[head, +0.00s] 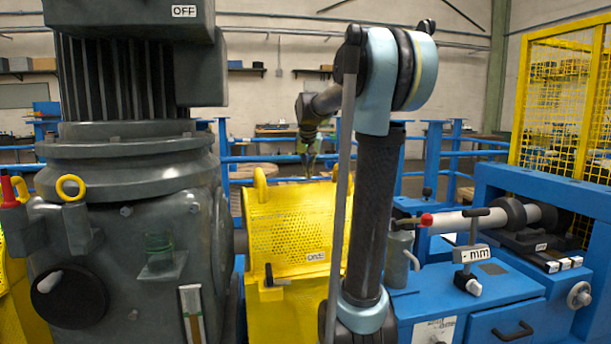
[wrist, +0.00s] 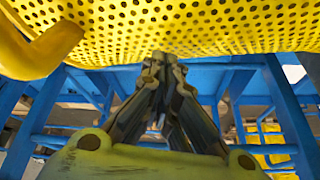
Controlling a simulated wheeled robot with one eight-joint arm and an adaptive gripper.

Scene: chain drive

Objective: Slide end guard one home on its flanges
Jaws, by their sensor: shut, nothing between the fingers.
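The end guard is a yellow perforated cover (head: 290,225) with a small label that seems to read ONE. It sits over a yellow lower casing (head: 275,318) beside the grey motor unit. Two yellow loop handles (head: 261,184) stand on its top, and my arm partly hides its right side. In the wrist view its perforated sheet (wrist: 200,25) fills the top, with a yellow handle (wrist: 45,50) at left. My gripper (head: 309,172) is above the guard's far top edge, shut and empty. Its fingertips (wrist: 160,62) overlap the sheet's edge; I cannot tell whether they touch. The flanges are not clearly visible.
The grey motor (head: 130,200) stands close on the left. A blue bench (head: 450,300) with a shaft, a red-knobbed lever and a small gauge is on the right. Blue railings (head: 455,150) run behind the guard. A yellow mesh fence (head: 565,95) stands at far right.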

